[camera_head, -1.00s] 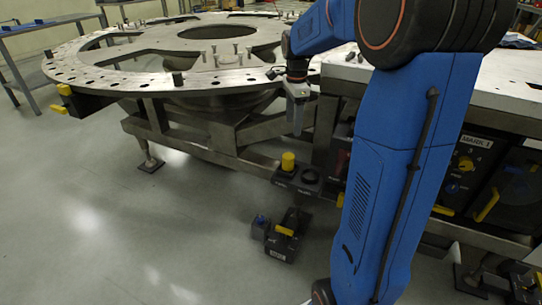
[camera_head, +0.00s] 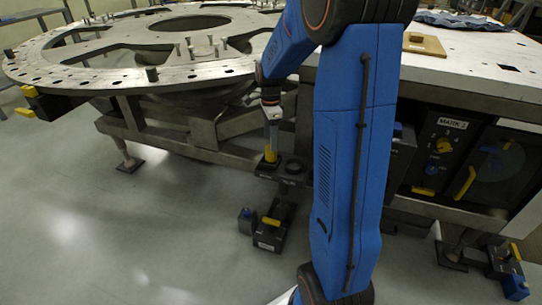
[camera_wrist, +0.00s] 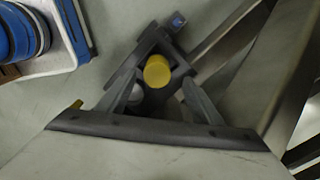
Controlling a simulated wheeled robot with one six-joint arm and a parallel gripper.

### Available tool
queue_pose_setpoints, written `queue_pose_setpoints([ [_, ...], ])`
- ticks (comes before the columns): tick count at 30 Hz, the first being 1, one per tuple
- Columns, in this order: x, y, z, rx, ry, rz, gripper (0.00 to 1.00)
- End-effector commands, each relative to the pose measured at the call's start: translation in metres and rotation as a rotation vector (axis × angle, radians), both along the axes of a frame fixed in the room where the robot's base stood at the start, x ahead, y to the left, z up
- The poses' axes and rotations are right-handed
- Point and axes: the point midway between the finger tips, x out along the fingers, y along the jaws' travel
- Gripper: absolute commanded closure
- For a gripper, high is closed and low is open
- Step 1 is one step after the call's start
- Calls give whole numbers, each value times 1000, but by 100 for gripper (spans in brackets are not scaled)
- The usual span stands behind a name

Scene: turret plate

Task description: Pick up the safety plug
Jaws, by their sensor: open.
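The safety plug appears to be the yellow cylinder (camera_head: 271,155) standing upright on a dark block (camera_head: 289,166) at the side of the turret frame. In the wrist view the yellow plug (camera_wrist: 157,71) shows end-on as a round cap. My gripper (camera_head: 271,143) points down directly over the plug in the head view. In the wrist view my gripper (camera_wrist: 162,80) is open, with one dark finger on either side of the yellow cap. I cannot tell whether the fingers touch it or how deep they reach.
The round turret plate (camera_head: 110,72) with upright pins is at left. A dark box with a yellow handle (camera_head: 268,236) sits on the floor below. The bench top (camera_head: 470,75) and the MARK 2 panel (camera_head: 445,150) are at right. Open floor lies at left.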

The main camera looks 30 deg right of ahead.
Motion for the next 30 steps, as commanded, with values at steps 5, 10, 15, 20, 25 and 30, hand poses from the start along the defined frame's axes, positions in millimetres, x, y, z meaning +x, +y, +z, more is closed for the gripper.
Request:
queue_pose_setpoints([
  [5,-1,0,-10,0,-1,0,40],
  [10,-5,2,-33,1,2,0,40],
  [15,-5,1,-51,0,0,0,40],
  [20,-5,1,-55,0,-1,0,40],
  [25,-5,1,-55,0,-1,0,45],
  [30,-5,1,-55,0,-1,0,86],
])
